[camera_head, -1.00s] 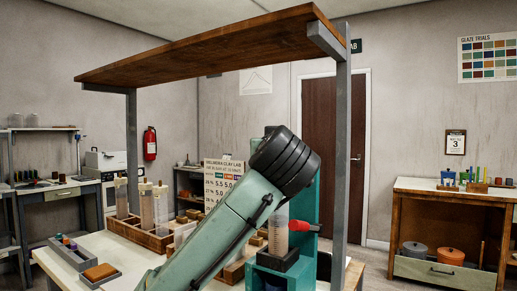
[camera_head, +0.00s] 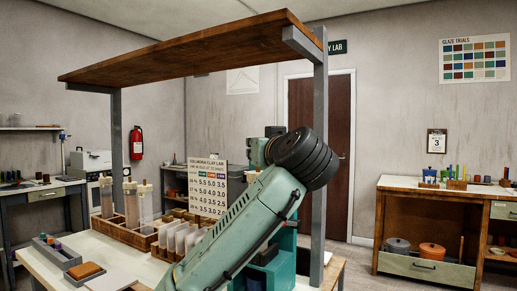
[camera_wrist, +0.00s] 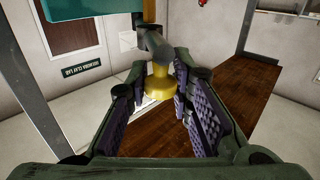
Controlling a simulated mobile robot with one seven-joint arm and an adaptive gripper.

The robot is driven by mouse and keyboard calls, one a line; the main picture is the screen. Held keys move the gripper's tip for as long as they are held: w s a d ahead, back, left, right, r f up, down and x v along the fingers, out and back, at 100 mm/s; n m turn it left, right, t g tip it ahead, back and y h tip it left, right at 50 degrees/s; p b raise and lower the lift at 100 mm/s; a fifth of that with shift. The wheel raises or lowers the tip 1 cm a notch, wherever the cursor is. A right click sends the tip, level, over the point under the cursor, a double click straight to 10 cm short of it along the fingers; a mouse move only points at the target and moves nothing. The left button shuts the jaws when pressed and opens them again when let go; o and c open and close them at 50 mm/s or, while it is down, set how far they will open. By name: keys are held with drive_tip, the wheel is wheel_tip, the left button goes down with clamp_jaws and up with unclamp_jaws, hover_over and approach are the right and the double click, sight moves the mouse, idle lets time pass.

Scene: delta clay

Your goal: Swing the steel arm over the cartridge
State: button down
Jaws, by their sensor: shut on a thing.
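In the wrist view, a grey metal arm (camera_wrist: 157,42) hangs at the top middle, with a yellow cylindrical knob (camera_wrist: 159,85) at its near end. My gripper (camera_wrist: 168,97) has its purple-padded fingers on both sides of this knob and is shut on it. The teal machine (camera_wrist: 72,62) shows at the upper left of the wrist view. In the head view, my own arm covers much of the teal machine (camera_head: 257,151), the steel arm and my gripper. The cartridge cannot be made out in either current view.
The worktable (camera_head: 111,262) carries a wooden rack (camera_head: 124,236) with clear tubes, a grey tray and a brown block. A wooden shelf (camera_head: 200,55) on grey posts (camera_head: 320,170) spans above it. A cabinet (camera_head: 430,235) stands at the right, with open floor between.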

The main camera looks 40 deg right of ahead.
drive_tip(key=shift+f, duration=0.1)
drive_tip(key=c, duration=1.4)
unclamp_jaws()
drive_tip(key=shift+o, duration=0.2)
drive_tip(key=shift+s, duration=0.1)
drive_tip(key=v, duration=1.2)
